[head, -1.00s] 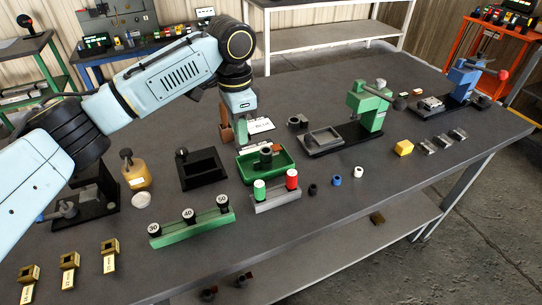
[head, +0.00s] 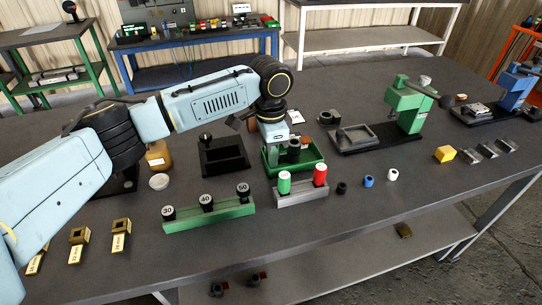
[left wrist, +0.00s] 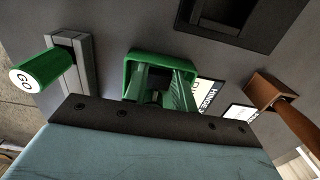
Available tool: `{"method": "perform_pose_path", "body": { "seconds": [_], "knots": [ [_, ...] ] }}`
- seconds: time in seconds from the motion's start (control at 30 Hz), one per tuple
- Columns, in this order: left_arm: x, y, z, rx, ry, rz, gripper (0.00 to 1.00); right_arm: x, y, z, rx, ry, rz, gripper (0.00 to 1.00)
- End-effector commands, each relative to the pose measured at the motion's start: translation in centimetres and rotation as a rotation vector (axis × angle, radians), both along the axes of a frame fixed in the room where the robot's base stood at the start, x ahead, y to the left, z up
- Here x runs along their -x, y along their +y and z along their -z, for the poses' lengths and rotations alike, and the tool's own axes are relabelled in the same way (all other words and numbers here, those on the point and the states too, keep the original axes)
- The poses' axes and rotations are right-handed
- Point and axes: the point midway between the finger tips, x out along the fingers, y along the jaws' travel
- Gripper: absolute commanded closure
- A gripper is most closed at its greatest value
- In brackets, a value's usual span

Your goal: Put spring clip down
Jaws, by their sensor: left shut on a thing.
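My left gripper (head: 274,137) is over the left part of the green tray (head: 319,168), pointing down. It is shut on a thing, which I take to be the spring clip. In the left wrist view, only a small dark patch (left wrist: 156,96) shows between the green fingers, and the clip's shape is hidden. The green tray (left wrist: 133,62) is directly beyond the fingers there. I cannot tell whether the held thing touches the tray floor. A dark grey cylindrical part (head: 294,153) stands in the tray beside the gripper. My right gripper is not in view.
A grey block with a green and a red cylinder (head: 300,197) stands just in front of the tray. A black open box (head: 222,158) is to its left, and a green press (head: 405,108) to its right. A green rack with numbered black knobs (head: 208,217) is at front left.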

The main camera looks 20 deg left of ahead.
Motion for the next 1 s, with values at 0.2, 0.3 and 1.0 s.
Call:
{"method": "perform_pose_path", "body": {
  "seconds": [0.2,0.3,1.0],
  "knots": [
    [-0.01,-0.02,0.81,0.000,-0.001,0.000,0.95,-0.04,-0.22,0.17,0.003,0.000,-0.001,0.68],
    [0.00,-0.02,0.80,0.001,-0.001,0.000,0.95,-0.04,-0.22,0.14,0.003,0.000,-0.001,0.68],
    [-0.03,-0.01,0.08,0.000,-0.001,0.000,0.52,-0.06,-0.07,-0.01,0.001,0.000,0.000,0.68]
  ]
}}
